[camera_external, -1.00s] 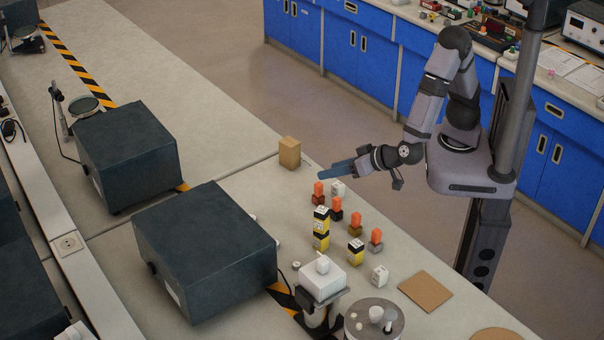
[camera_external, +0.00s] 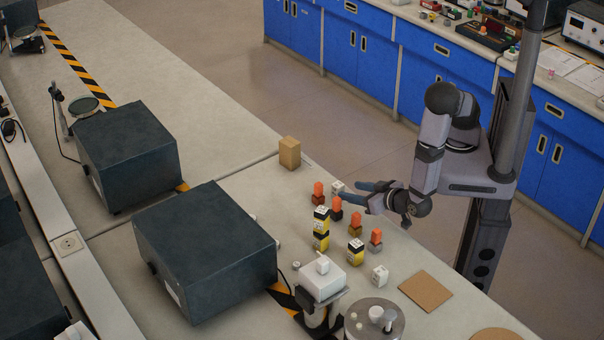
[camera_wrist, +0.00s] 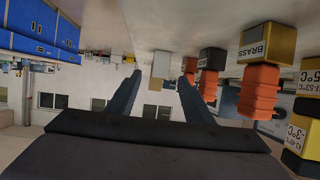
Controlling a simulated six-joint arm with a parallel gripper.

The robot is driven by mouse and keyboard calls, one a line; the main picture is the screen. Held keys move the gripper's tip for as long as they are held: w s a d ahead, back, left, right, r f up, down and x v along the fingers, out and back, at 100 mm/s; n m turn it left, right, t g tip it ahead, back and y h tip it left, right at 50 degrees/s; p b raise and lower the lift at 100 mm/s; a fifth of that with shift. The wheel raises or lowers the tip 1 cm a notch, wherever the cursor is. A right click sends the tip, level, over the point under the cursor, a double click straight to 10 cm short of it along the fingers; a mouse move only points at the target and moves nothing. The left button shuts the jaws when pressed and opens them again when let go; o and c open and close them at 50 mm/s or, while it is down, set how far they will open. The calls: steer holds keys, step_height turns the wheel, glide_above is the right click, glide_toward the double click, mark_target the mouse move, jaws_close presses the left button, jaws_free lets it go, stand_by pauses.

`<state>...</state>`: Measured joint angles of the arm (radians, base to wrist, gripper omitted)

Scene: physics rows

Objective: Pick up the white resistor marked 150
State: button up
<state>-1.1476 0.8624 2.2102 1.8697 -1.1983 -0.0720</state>
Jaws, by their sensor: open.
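Two small white blocks stand on the bench in the external view. One white block (camera_external: 338,187) is at the back of the group of small parts, partly hidden. The other white block (camera_external: 380,275) stands nearer the front right. I cannot read a 150 on either, so I cannot tell which is the resistor. My gripper (camera_external: 350,190) is open, its dark blue fingers apart and pointing left, close to the back white block. In the wrist view, my gripper (camera_wrist: 159,80) shows two spread fingers with nothing held between them.
Several orange-topped parts stand near my fingers, one orange part (camera_external: 337,205) closest. A yellow-black stack (camera_external: 321,229) and a yellow block (camera_external: 355,251) are beside them. A cardboard block (camera_external: 289,152) stands farther back. The wrist view shows an inverted block marked BRASS (camera_wrist: 265,44).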

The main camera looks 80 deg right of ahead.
mark_target(342, 188)
steer(key=shift+p+x, duration=1.15)
steer(key=shift+x, duration=2.55)
steer(key=shift+w+r, duration=0.1)
steer(key=shift+r, duration=0.1)
steer(key=c, duration=1.1)
